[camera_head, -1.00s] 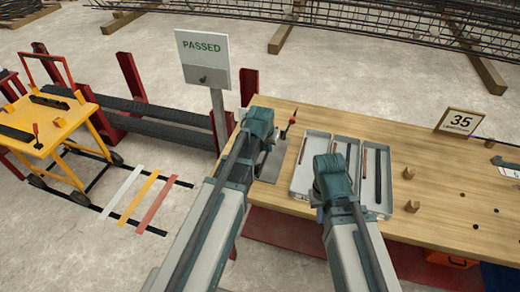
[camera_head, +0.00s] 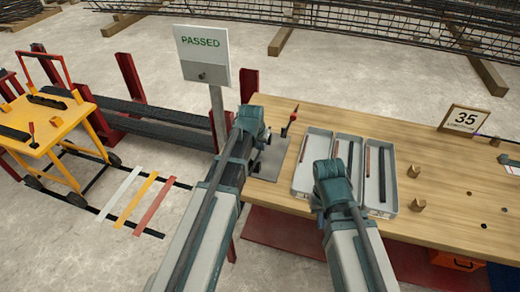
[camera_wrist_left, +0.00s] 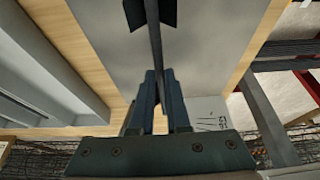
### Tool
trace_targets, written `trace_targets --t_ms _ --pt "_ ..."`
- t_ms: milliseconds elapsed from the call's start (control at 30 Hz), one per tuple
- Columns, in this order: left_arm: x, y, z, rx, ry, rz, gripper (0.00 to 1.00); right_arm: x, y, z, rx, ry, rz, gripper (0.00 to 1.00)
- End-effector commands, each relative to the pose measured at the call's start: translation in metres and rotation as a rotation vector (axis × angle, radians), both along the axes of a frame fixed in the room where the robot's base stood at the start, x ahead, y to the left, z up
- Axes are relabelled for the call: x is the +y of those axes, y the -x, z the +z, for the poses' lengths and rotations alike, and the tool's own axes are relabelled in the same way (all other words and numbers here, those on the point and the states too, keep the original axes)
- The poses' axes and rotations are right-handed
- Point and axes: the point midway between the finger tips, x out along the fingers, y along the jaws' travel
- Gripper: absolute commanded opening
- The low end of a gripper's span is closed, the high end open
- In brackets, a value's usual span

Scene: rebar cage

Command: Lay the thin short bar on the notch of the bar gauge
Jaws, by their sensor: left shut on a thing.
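In the left wrist view my left gripper (camera_wrist_left: 160,100) is shut on a thin dark bar (camera_wrist_left: 155,45). The bar runs away from the fingers toward a dark block (camera_wrist_left: 135,12) on the grey plate of the bar gauge (camera_wrist_left: 205,50). I cannot tell whether the bar touches the notch or hangs above it. In the head view the gauge plate (camera_head: 272,160) lies at the bench's left end. My left gripper (camera_head: 258,138) is over its left side, with its fingertips mostly hidden by the arm. My right gripper (camera_head: 328,205) is over the tray's front, with its jaws hidden.
A grey divided tray (camera_head: 394,195) holds several brown and dark bars. A red-tipped upright part (camera_head: 292,118) stands by the gauge. Small wooden blocks (camera_head: 415,171) and a "35" sign (camera_head: 463,120) are to the right. The PASSED sign (camera_head: 203,50) stands behind the left arm.

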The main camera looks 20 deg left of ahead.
Motion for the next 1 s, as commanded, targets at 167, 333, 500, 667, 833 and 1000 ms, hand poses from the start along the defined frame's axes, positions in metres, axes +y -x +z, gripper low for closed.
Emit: trace_targets --t_ms 167,333,500,667,833,1000 --pt "0.0 0.0 0.001 0.0 0.0 0.0 0.0 0.0 0.0 0.001 0.0 0.0 0.0 0.0" --pt "0.0 0.0 -0.001 0.0 0.0 0.0 0.21 0.0 0.0 -0.002 0.0 0.0 0.0 0.0" --pt "0.0 0.0 -0.001 0.0 0.0 0.0 0.44 0.0 0.0 -0.001 0.0 0.0 0.0 0.0" --pt "0.0 0.0 -0.001 0.0 0.0 0.0 0.44 0.0 0.0 -0.001 0.0 0.0 0.0 0.0" --pt "0.0 0.0 0.001 0.0 0.0 0.0 0.44 0.0 0.0 0.0 0.0 0.0 0.0 0.0" --pt "0.0 0.003 0.01 0.0 0.0 0.0 0.44 0.0 0.0 0.01 0.0 0.0 0.0 0.0"
